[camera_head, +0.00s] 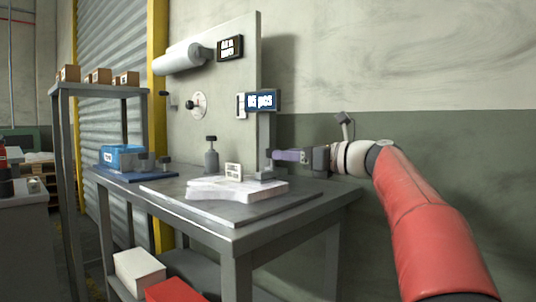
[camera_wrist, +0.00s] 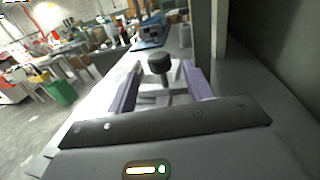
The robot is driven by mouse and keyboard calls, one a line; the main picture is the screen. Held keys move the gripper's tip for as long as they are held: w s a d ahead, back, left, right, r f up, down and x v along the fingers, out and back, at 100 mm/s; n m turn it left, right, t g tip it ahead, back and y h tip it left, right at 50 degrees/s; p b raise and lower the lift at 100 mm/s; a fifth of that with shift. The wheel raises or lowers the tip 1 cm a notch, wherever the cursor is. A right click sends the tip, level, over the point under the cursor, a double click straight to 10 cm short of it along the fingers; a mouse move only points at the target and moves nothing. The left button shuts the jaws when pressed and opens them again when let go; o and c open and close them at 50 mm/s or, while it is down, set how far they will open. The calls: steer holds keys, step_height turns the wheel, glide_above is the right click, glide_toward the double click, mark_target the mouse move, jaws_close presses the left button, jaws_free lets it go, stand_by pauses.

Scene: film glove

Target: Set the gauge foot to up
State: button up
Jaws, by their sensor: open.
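A small grey fixture (camera_head: 265,171), which appears to be the gauge foot, stands at the right end of the white film stack (camera_head: 235,189). In the wrist view it shows as a dark round knob (camera_wrist: 160,62) on a short post above a grey base. My gripper (camera_head: 275,155) reaches in from the right at about the height of its top. Its two purple fingers are apart, one on each side of the knob and post in the wrist view (camera_wrist: 160,72). I cannot tell whether either finger touches it, or whether the foot is up or down.
A grey upright panel (camera_head: 225,105) carries a film roll (camera_head: 183,57), a crank (camera_head: 198,104) and a display reading "05 pcs" (camera_head: 262,101). A dark-knobbed post (camera_head: 211,157) and small sign (camera_head: 233,170) stand behind the stack. A blue box (camera_head: 121,158) is at left.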

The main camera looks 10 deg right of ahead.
steer(key=x, duration=0.5)
steer(key=shift+w+a, duration=0.15)
steer(key=shift+a, duration=0.05)
jaws_close()
